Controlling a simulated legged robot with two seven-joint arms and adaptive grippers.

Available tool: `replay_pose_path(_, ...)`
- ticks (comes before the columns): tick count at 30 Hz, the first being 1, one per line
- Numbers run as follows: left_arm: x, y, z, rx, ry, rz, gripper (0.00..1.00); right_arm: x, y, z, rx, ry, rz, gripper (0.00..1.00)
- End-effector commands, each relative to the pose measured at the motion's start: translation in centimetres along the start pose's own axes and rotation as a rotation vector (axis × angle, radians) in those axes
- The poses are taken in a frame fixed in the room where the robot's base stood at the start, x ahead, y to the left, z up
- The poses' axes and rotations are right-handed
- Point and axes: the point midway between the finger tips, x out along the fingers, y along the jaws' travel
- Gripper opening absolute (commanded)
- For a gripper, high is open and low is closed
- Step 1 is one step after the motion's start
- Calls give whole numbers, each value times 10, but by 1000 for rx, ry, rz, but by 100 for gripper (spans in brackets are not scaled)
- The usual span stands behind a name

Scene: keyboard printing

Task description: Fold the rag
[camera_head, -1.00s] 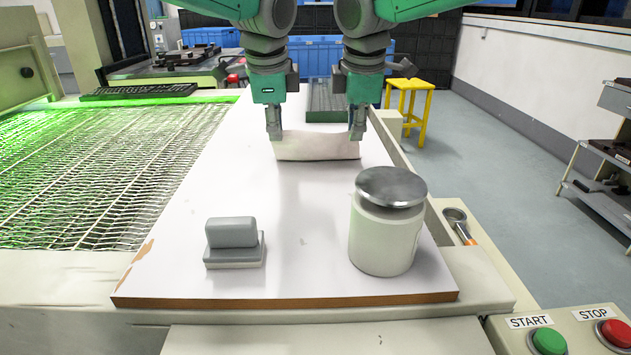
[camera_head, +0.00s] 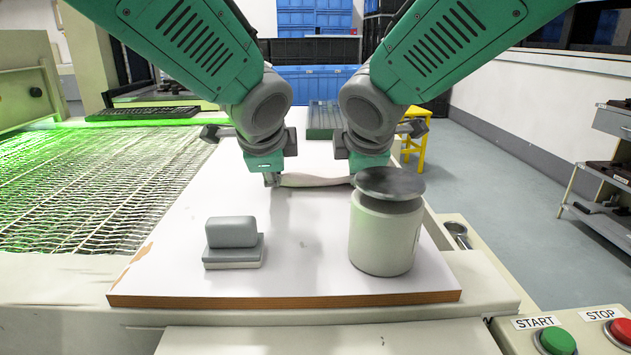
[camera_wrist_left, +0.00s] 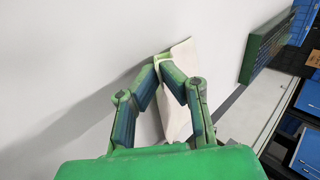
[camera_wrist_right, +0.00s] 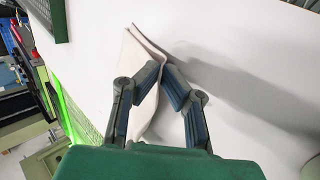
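The rag (camera_head: 315,181) is a pale off-white cloth on the white board (camera_head: 300,270), spanning between my two grippers. In the left wrist view the rag (camera_wrist_left: 174,100) runs up between the fingers of my left gripper (camera_wrist_left: 163,62), which are pinched together on its edge. My left gripper (camera_head: 272,179) is at the rag's left end in the head view. In the right wrist view my right gripper (camera_wrist_right: 162,68) has its fingertips close together at the rag (camera_wrist_right: 143,85), whose two layers show at the top. The head view hides the right fingertips behind the lidded canister.
A white canister with a dark lid (camera_head: 385,225) stands at the board's right. A grey block (camera_head: 233,243) sits front left. A green tray (camera_head: 323,120) lies behind the rag. A wrench (camera_head: 458,236) and buttons (camera_head: 557,341) are at right. The board's front middle is clear.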

Motion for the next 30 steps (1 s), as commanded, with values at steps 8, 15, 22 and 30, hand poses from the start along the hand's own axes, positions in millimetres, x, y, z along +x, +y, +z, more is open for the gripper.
replay_pose_path(8, 0, 0, 0, 1, 0, 1, 38, 0, 0, 0, 0, 0, -1, 38)
replay_pose_path(15, 0, 0, 0, 1, 0, 1, 38, 0, 0, 0, 0, 0, -1, 38)
replay_pose_path(22, -14, -5, -1, -1, 1, -1, 38, -14, 6, 0, 2, 1, 3, 38)
replay_pose_path(30, -57, -12, -1, 0, 1, -1, 38, -57, 12, 1, 1, 1, 2, 38)
